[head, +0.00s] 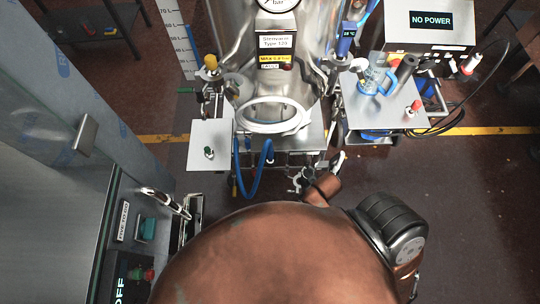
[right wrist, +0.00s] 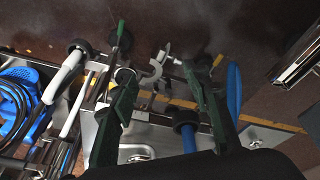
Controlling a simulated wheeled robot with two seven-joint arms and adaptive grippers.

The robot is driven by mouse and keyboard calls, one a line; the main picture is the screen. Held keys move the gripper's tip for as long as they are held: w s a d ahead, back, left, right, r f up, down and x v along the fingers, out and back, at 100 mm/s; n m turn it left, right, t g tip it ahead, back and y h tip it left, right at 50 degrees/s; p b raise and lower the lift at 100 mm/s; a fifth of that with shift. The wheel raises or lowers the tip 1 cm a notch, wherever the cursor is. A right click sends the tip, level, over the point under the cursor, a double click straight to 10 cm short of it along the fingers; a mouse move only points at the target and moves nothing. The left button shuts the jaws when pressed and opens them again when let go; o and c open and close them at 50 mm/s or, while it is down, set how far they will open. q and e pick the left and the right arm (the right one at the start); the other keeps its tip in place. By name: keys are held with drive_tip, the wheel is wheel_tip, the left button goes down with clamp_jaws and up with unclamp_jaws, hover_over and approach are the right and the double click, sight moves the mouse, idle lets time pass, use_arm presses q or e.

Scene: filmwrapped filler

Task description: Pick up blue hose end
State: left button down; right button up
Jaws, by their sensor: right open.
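A blue hose (head: 253,185) hangs in a loop in front of the steel vessel. Its dark-collared end (head: 270,154) is at the right of the loop, at the front of the vessel's stand. In the right wrist view, a blue hose piece (right wrist: 188,139) with a black collar appears between the fingers of my right gripper (right wrist: 158,72). The gripper is open, and no contact with the hose can be made out. Another blue hose length (right wrist: 234,92) passes outside the right finger. My left gripper is not in view.
The steel vessel (head: 300,75) stands behind the hose, with a small metal shelf (head: 208,133) at left. A cabinet (head: 60,215) stands at left. Floor is clear at right.

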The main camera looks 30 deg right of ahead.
drive_tip(key=w+a+r+n+t+y, duration=0.1)
drive_tip(key=w+a+r, duration=0.25)
drive_tip(key=w, duration=0.25)
drive_tip(key=n+y, duration=0.1)
drive_tip(key=n, duration=0.1)
approach(271, 155)
drive_tip(key=s+a+f, duration=0.3)
drive_tip(key=a+f, duration=0.1)
drive_tip(key=shift+m, duration=0.5)
drive_tip(key=w+d, duration=0.1)
drive_tip(key=w+d+f, duration=0.1)
drive_tip(key=w+d, duration=0.2)
drive_tip(key=shift+w+d+f, duration=0.2)
drive_tip(key=shift+w+f, duration=0.15)
drive_tip(key=b+x, duration=0.3)
drive_tip(key=x, duration=0.3)
drive_tip(key=shift+w+a+f, duration=0.15)
drive_tip(key=shift+w+f, duration=0.15)
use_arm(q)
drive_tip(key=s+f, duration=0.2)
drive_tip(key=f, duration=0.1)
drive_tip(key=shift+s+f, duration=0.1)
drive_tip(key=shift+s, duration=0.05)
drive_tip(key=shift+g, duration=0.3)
use_arm(e)
drive_tip(key=shift+c, duration=0.2)
clamp_jaws()
